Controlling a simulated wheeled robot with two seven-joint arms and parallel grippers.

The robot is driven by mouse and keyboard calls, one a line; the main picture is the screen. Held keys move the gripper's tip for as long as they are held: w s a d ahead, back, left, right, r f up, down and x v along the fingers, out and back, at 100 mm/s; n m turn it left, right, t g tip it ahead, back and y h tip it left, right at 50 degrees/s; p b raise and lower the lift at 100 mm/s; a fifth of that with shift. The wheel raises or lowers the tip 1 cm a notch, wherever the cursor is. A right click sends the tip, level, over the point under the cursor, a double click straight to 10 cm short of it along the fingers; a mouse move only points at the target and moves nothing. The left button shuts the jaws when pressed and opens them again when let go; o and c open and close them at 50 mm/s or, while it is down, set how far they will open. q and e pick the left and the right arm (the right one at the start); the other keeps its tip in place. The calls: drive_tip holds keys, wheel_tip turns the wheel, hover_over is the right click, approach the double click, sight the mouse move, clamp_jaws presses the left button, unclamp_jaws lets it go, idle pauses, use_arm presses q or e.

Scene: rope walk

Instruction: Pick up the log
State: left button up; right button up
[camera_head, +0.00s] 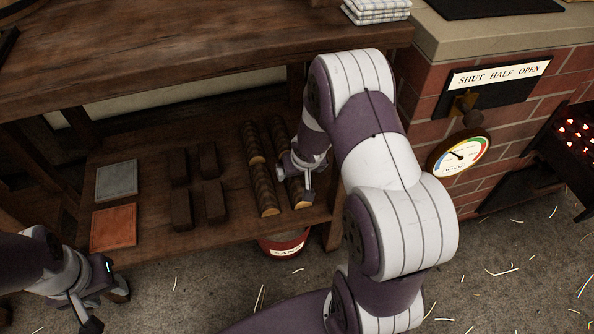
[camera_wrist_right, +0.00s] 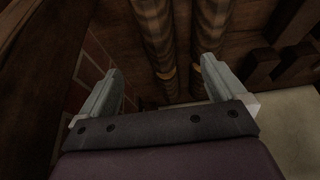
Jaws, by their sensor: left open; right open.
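Several brown logs with pale cut ends lie in two rows on the lower shelf; a front log (camera_head: 264,190) shows left of my right gripper. My right gripper (camera_head: 298,188) is open over the right-hand row and partly covers it. In the right wrist view the gripper (camera_wrist_right: 160,72) has its fingers spread and empty. A left log (camera_wrist_right: 153,35) and a right log (camera_wrist_right: 210,35) run away between and beyond the fingers. I cannot tell the exact height above them. My left gripper (camera_head: 106,306) is open and empty at the lower left, apart from the logs.
The lower shelf (camera_head: 150,235) also holds dark blocks (camera_head: 208,160), a grey square (camera_head: 116,180) and an orange square (camera_head: 113,228). The bench top (camera_head: 180,50) overhangs it. A red bucket (camera_head: 283,246) stands below. A brick hearth (camera_head: 500,150) with a gauge (camera_head: 460,154) stands right.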

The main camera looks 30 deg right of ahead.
sight(297, 180)
drive_tip(key=b+x, duration=0.3)
drive_tip(key=x, duration=0.3)
drive_tip(key=shift+s+f, duration=0.15)
drive_tip(key=shift+f, duration=0.05)
drive_tip(key=b+x, duration=0.3)
drive_tip(key=x, duration=0.2)
drive_tip(key=shift+d+f, duration=0.2)
drive_tip(key=shift+f, duration=0.05)
drive_tip(key=shift+r, duration=0.1)
drive_tip(key=c, duration=1.3)
